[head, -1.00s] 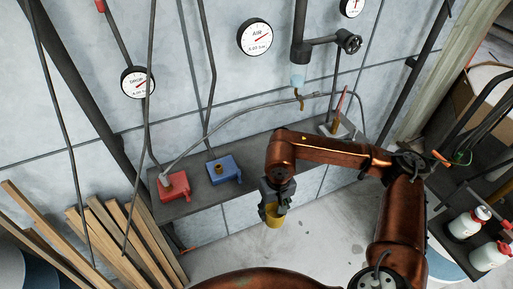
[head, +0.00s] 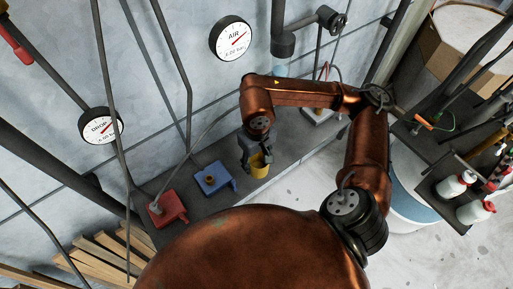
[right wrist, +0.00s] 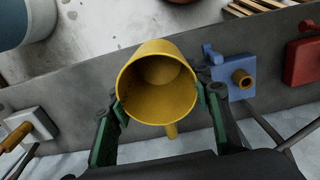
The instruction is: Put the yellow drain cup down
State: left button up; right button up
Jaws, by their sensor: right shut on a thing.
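The yellow drain cup (head: 260,168) is in my right gripper (head: 257,157), which is shut on it. In the right wrist view the cup (right wrist: 158,85) is seen from its open end, and it looks empty. Its handle points toward the bottom of that picture. The green-lined fingers of the right gripper (right wrist: 160,110) hold it from both sides. In the head view the cup is over or near the grey shelf (head: 285,158); I cannot tell whether it touches it. My left gripper is not in view.
A blue block with a brass fitting (head: 213,178) and a red block (head: 167,208) sit on the shelf left of the cup. A pipe with a clear end (head: 280,65) hangs above. Bottles (head: 455,185) stand on a cart at the right. Planks (head: 105,257) lean at the lower left.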

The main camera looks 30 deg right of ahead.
jog(key=w+d+f+p, duration=0.1)
jog(key=w+f, duration=0.1)
jog(key=w+d+f, duration=0.2)
jog(key=w, duration=0.1)
jog(key=w+d+f+p, duration=0.1)
jog(key=w+d+f, duration=0.1)
jog(key=shift+w+f+p, duration=0.25)
jog(key=shift+f+p, duration=0.05)
jog(key=shift+f, duration=0.1)
jog(key=shift+w+d+f, duration=0.15)
jog(key=shift+w+f, duration=0.05)
jog(key=shift+f, duration=0.05)
jog(key=f+p, duration=0.1)
jog(key=f, duration=0.1)
jog(key=shift+w+d+f+p, duration=0.2)
jog(key=shift+w+f+p, duration=0.15)
jog(key=shift+f+p, duration=0.05)
jog(key=shift+f, duration=0.8)
jog(key=o, duration=0.7)
jog(key=shift+c, duration=0.2)
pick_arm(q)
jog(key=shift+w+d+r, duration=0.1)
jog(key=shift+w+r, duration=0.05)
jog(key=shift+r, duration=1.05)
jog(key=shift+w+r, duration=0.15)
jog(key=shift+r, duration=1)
pick_arm(e)
jog(key=o, duration=0.5)
